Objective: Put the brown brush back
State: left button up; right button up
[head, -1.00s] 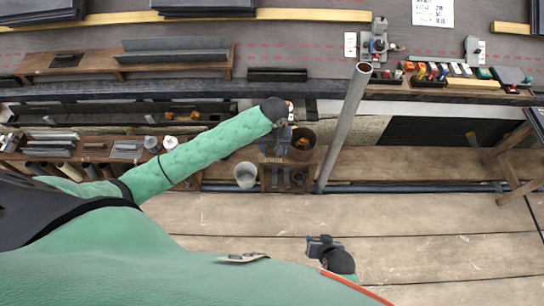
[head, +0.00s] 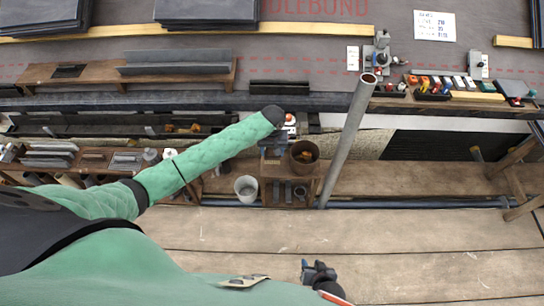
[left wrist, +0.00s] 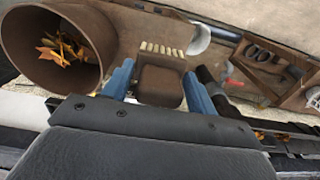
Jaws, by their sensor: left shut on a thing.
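The brown brush (left wrist: 160,82) has a dark brown block and a row of pale bristles. In the left wrist view it sits between the two blue fingers of my left gripper (left wrist: 158,88), which is shut on it.
The rusty bucket (head: 304,157) holds orange scraps, clearer in the left wrist view (left wrist: 58,70). A pale bucket (head: 246,188) and a wooden tool box (head: 270,192) stand near. A grey pole (head: 345,145) rises to the right. The plank floor (head: 420,240) is clear.

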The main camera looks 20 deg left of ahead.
aim_at(272, 156)
pick_arm(q)
jog(key=shift+w+a+f, duration=0.15)
jog(key=shift+w+f, duration=0.1)
jog(key=shift+f, duration=1.95)
pick_arm(e)
jog(key=shift+s+f, duration=0.2)
jog(key=shift+f, duration=0.55)
jog(key=shift+r, duration=0.2)
pick_arm(q)
jog(key=o, duration=0.9)
jog(key=shift+f, duration=0.1)
pick_arm(e)
jog(key=shift+w+r, duration=0.2)
jog(key=shift+f, duration=0.1)
